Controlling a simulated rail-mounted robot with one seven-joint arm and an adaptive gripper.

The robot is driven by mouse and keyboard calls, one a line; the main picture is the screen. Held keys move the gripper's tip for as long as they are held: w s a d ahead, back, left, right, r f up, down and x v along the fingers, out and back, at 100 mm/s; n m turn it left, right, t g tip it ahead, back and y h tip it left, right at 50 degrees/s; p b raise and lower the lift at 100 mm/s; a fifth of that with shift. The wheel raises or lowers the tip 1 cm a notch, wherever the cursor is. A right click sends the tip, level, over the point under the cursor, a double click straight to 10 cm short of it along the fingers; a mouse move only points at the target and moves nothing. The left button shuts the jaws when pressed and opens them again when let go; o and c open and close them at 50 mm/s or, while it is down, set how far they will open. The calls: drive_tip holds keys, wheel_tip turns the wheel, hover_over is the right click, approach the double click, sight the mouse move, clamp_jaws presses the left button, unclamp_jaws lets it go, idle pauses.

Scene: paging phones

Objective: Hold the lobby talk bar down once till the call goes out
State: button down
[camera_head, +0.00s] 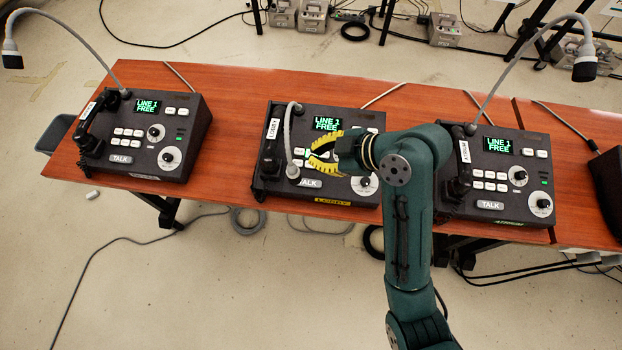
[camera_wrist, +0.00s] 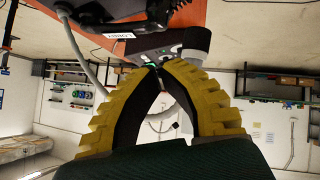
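The lobby phone (camera_head: 345,118) is the middle of the black desk phones, with a yellow LOBBY label (camera_head: 331,200) on its front edge. Its screen (camera_head: 327,124) reads LINE 1 FREE. Its pale talk bar (camera_head: 311,183) is near the front edge, with its left end partly covered in the head view. My gripper (camera_head: 309,156) is over this phone, its yellow fingers pointing left, just behind the talk bar in the picture. In the wrist view the fingertips (camera_wrist: 158,67) come together with nothing seen between them. Contact with the phone cannot be told.
The lobby phone's gooseneck microphone (camera_head: 289,140) bends down beside my fingertips, near its handset (camera_head: 270,155). A similar phone (camera_head: 187,120) stands at left and another (camera_head: 515,175) at right, both reading LINE 1 FREE. A darker device is cut off at the right edge.

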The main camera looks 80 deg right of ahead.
drive_tip(key=s+f+y+b, duration=0.1)
drive_tip(key=s+f, duration=0.3)
drive_tip(key=f, duration=0.2)
drive_tip(key=shift+s+d+f+b, duration=0.3)
drive_tip(key=shift+s+d+f, duration=0.05)
drive_tip(key=shift+d+f, duration=0.05)
drive_tip(key=b, duration=0.3)
hover_over(310, 182)
drive_tip(key=a, duration=0.1)
wheel_tip(310, 182, down, 7)
drive_tip(key=shift+f, duration=0.1)
drive_tip(key=f, duration=0.1)
drive_tip(key=f+b, duration=0.1)
drive_tip(key=shift+w+d+f, duration=0.1)
drive_tip(key=shift+d+f, duration=0.2)
drive_tip(key=shift+d, duration=0.05)
drive_tip(key=shift+d+f, duration=0.2)
drive_tip(key=shift+f, duration=0.25)
